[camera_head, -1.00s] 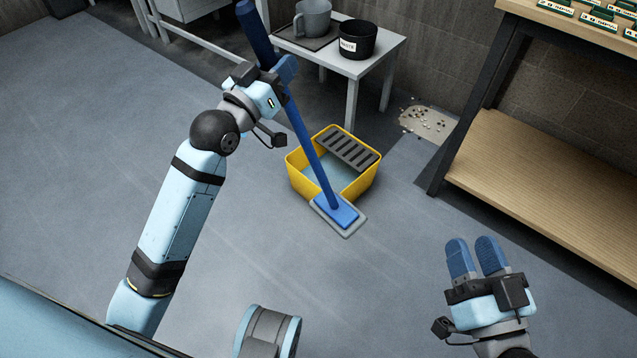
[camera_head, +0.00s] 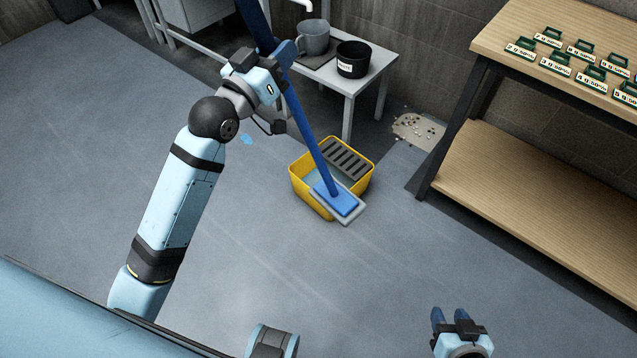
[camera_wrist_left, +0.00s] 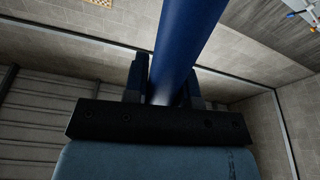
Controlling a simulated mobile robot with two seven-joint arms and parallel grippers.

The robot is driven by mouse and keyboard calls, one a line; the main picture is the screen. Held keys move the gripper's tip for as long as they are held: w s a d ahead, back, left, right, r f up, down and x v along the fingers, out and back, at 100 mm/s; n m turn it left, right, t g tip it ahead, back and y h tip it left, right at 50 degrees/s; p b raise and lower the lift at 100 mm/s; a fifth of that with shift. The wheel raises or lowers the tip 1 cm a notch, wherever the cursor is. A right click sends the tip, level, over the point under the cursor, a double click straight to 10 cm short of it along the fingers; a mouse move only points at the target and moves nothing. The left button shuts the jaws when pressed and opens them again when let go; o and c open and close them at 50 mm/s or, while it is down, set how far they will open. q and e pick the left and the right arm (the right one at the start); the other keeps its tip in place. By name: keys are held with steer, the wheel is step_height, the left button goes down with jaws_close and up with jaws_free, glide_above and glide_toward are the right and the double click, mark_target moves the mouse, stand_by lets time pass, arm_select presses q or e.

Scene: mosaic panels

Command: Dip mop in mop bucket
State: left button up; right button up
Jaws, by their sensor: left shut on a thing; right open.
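My left gripper (camera_head: 276,58) is shut on the blue handle of the mop (camera_head: 309,134). In the left wrist view the handle (camera_wrist_left: 188,45) passes between the fingers (camera_wrist_left: 165,88). The mop slants down to a flat blue head with a grey pad (camera_head: 337,202). The head overlaps the near right corner of the yellow mop bucket (camera_head: 304,188) in the picture; I cannot tell its height above the rim. The bucket stands on the floor, with a grey slotted wringer at its back. My right gripper (camera_head: 450,316) is open and empty at the bottom right.
A small white table (camera_head: 349,84) behind the bucket holds a grey mug-like pot (camera_head: 314,38) and a black labelled pot (camera_head: 353,60). A wooden shelf unit (camera_head: 540,165) with green-and-white cards stands right. Pebbly debris (camera_head: 418,130) lies by the wall. Floor in front is clear.

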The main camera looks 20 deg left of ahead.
arm_select(q)
steer(key=shift+a, duration=0.15)
stand_by(0.4)
steer(key=shift+w+a, duration=0.25)
steer(key=shift+a, duration=0.35)
steer(key=shift+d, duration=0.1)
steer(key=shift+s+d+p, duration=0.3)
steer(key=shift+d+p, duration=0.35)
steer(key=shift+w+a, duration=0.1)
steer(key=shift+a, duration=0.05)
steer(key=shift+w+a, duration=0.2)
steer(key=shift+a, duration=0.4)
